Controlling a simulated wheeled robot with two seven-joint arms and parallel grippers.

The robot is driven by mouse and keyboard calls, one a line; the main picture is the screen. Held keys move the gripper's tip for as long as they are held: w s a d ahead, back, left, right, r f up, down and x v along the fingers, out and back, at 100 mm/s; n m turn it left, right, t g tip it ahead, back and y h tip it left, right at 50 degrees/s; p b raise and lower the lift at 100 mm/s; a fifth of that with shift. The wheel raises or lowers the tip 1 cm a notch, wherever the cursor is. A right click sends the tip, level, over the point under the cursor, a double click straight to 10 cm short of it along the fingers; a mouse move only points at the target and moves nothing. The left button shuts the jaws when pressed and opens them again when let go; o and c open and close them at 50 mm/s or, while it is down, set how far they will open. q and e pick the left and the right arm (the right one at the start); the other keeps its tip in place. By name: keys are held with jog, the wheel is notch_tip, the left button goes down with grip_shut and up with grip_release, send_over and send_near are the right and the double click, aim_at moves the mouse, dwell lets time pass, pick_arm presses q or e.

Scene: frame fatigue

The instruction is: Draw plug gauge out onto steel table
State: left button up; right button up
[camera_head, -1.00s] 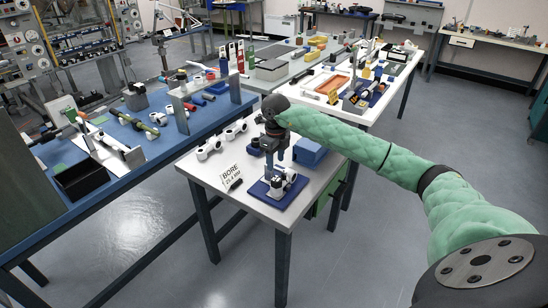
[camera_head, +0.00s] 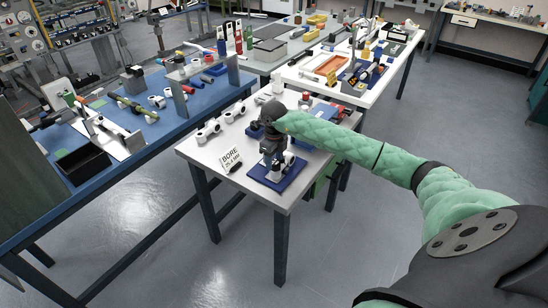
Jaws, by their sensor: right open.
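The steel table (camera_head: 207,158) has a light top and dark legs. A blue mat (camera_head: 287,182) lies near its front corner and bears a small white and dark part (camera_head: 285,165). My right gripper (camera_head: 269,164) points down over the mat, low beside this part. Its jaws are open, and I cannot tell whether they touch anything. The plug gauge cannot be made out clearly; the gripper and wrist cover part of the spot. My left gripper is not in view.
A sign reading BORE (camera_head: 230,158) stands left of the mat. White rod-like parts (camera_head: 208,131) lie behind it. A blue workbench (camera_head: 125,155) with a black bin (camera_head: 83,164) and fixtures is at left. My right arm crosses the table's right side.

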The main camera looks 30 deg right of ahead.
aim_at(274, 161)
jog(key=c, duration=0.9)
jog(key=shift+o, duration=0.2)
jog(key=shift+r, duration=0.15)
jog(key=shift+r, duration=0.1)
jog(key=shift+r+p, duration=0.65)
jog(key=shift+r, duration=1.65)
jog(key=shift+r, duration=0.2)
notch_tip(274, 161, up, 4)
jog(key=shift+f+p, duration=0.25)
jog(key=shift+p, duration=0.1)
